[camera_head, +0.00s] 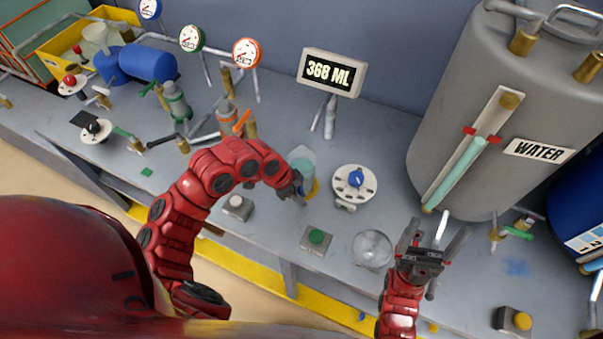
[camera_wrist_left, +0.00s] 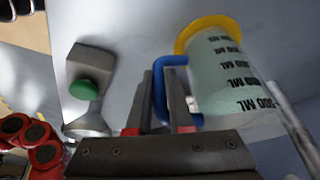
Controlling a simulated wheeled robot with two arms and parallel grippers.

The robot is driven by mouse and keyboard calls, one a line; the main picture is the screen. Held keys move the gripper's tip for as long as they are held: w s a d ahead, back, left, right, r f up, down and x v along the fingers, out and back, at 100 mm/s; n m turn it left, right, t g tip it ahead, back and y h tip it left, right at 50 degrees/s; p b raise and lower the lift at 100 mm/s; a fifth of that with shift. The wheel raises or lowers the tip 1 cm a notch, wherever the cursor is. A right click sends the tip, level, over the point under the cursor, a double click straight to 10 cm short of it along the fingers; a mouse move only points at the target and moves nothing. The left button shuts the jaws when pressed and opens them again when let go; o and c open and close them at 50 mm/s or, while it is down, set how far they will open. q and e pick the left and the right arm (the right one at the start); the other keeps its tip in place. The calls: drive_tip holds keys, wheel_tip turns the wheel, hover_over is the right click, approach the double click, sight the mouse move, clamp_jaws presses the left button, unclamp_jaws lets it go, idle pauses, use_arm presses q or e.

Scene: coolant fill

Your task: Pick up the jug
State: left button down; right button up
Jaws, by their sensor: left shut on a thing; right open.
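The jug (camera_head: 301,158) is a clear measuring jug with pale teal content, a yellow base ring and a blue handle. It stands near the middle of the bench in the head view, partly hidden by my left gripper (camera_head: 297,190). In the left wrist view the jug (camera_wrist_left: 225,75) shows black ML marks, and my left gripper (camera_wrist_left: 165,78) is shut on its blue handle (camera_wrist_left: 160,92). Whether its base touches the bench is hard to tell. My right gripper (camera_head: 436,236) is open and empty, over the front right of the bench.
A display (camera_head: 331,72) reads 368 ML behind the jug. A blue-knob dial (camera_head: 354,182) is to its right, with a green button (camera_head: 316,238) and glass bowl (camera_head: 373,249) in front. The grey WATER tank (camera_head: 445,95) stands at right; valves and gauges stand at left.

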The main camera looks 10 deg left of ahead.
sight(299, 190)
idle(0.5)
use_arm(q)
drive_tip(key=shift+w+r+b, duration=0.15)
drive_tip(key=shift+r+b, duration=0.2)
drive_tip(key=shift+r, duration=0.25)
drive_tip(key=shift+s+a+r+b, duration=0.15)
drive_tip(key=shift+r+b, duration=0.4)
drive_tip(key=shift+r, duration=0.65)
drive_tip(key=s+a+r+p, duration=0.1)
drive_tip(key=s+a+p, duration=0.1)
drive_tip(key=s+p, duration=1.3)
drive_tip(key=shift+s+r+p, duration=0.2)
drive_tip(key=shift+s+p, duration=0.2)
drive_tip(key=shift+p, duration=0.05)
